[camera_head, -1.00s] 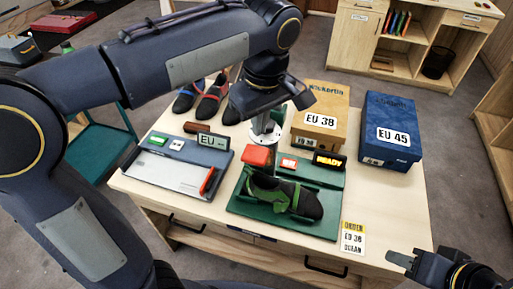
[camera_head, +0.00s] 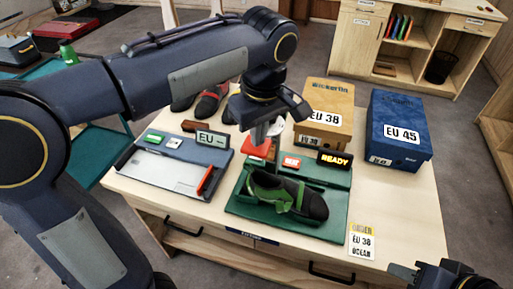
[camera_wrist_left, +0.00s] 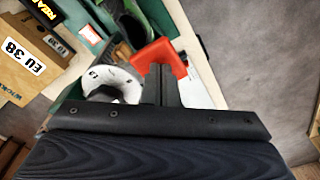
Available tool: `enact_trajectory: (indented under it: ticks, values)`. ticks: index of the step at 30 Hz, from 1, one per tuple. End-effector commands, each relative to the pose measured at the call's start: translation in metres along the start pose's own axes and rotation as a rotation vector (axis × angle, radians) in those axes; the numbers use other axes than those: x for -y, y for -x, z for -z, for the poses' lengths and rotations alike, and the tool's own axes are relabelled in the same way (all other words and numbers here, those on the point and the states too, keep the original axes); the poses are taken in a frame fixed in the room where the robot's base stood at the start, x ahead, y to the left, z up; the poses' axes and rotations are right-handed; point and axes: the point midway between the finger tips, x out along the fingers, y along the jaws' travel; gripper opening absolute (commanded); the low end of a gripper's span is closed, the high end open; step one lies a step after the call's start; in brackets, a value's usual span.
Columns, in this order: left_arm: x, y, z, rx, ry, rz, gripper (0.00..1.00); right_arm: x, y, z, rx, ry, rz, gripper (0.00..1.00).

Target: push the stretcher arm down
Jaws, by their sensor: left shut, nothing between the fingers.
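The stretcher arm's red handle (camera_head: 257,149) stands at the back left of a green stand (camera_head: 240,208). A dark shoe with green trim (camera_head: 290,197) lies on this stand. My left gripper (camera_head: 262,136) is shut and empty, pointing down right at the red handle. In the left wrist view the red handle (camera_wrist_left: 157,58) sits at the tips of my shut left fingers (camera_wrist_left: 162,82); contact looks likely but is not certain. A white ring-shaped dial (camera_wrist_left: 112,82) shows beside it. My right gripper (camera_head: 403,272) is partly in view at the bottom right; its jaw opening is unclear.
A yellow EU 38 box (camera_head: 325,112) and a blue EU 45 box (camera_head: 398,130) stand behind the stand. A lit READY sign (camera_head: 335,160) is on the stand. A grey measuring device (camera_head: 172,168) lies to its left. An order card (camera_head: 361,242) lies at front right.

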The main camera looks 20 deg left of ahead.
Motion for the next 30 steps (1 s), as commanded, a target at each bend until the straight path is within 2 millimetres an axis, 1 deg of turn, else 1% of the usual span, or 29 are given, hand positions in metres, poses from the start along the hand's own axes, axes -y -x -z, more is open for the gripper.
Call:
enact_trajectory:
  ticks: [5,8,30]
  values:
    - [0.0,0.001,0.0,0.0,0.0,0.0,0.0,0.0,0.001,0.001,0.0,0.0,0.0,0.36]
    - [0.0,-0.002,0.0,0.0,0.0,0.0,0.0,-0.001,-0.001,-0.001,0.0,0.0,0.0,0.36]
    - [0.0,-0.092,-0.009,0.001,0.0,0.003,0.0,-0.025,-0.055,-0.028,0.0,0.0,0.0,0.36]
